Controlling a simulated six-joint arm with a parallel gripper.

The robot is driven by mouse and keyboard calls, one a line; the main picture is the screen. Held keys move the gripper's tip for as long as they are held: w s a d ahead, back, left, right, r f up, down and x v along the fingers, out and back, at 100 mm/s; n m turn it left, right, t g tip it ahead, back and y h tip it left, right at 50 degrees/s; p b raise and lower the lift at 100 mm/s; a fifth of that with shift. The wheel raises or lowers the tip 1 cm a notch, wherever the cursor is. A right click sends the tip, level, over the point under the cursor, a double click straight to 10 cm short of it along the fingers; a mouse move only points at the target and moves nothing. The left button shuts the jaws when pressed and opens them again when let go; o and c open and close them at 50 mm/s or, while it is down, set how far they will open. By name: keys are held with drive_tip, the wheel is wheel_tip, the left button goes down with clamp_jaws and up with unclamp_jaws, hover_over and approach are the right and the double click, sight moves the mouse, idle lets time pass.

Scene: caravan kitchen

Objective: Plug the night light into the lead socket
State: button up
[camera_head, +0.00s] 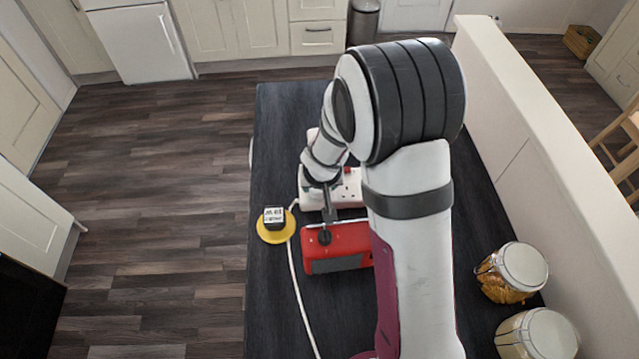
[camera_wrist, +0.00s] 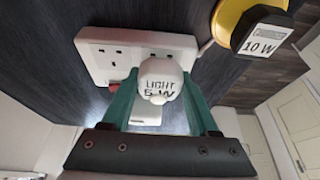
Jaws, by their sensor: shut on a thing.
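The night light (camera_wrist: 160,72) is a small white rounded body marked "LIGHT 5 W". My gripper (camera_wrist: 160,85) is shut on it, with a green finger on either side. The lead socket (camera_wrist: 93,64) is a white block with several outlets, lying on the dark worktop. In the wrist view the night light is in front of its right part and partly covers an outlet there. I cannot tell whether they touch. In the head view the lead socket (camera_head: 349,194) is partly hidden by my arm, and the night light cannot be made out.
A red appliance (camera_head: 335,238) stands beside the lead socket, on the near side. A black block marked "10 W" (camera_wrist: 262,34) sits on a yellow disc (camera_head: 277,236) to the left. A white cable (camera_head: 299,295) runs along the worktop. Two jars (camera_head: 507,272) stand at right.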

drive_tip(key=o, duration=1.4)
drive_tip(key=v, duration=1.5)
drive_tip(key=shift+s+r, duration=0.1)
drive_tip(key=shift+r, duration=0.3)
drive_tip(key=s+d+m+g, duration=0.1)
drive_tip(key=s+m, duration=0.1)
drive_tip(key=s, duration=0.5)
drive_tip(key=s+d+r+m+g+y, duration=0.1)
drive_tip(key=s+g, duration=0.1)
drive_tip(key=s, duration=0.6)
drive_tip(key=s+m+g, duration=0.1)
drive_tip(key=s+m, duration=0.1)
drive_tip(key=s, duration=0.6)
drive_tip(key=shift+d+r+m+g+y, duration=0.3)
drive_tip(key=shift+d+r+g+y, duration=0.05)
drive_tip(key=shift+d+g+y, duration=0.05)
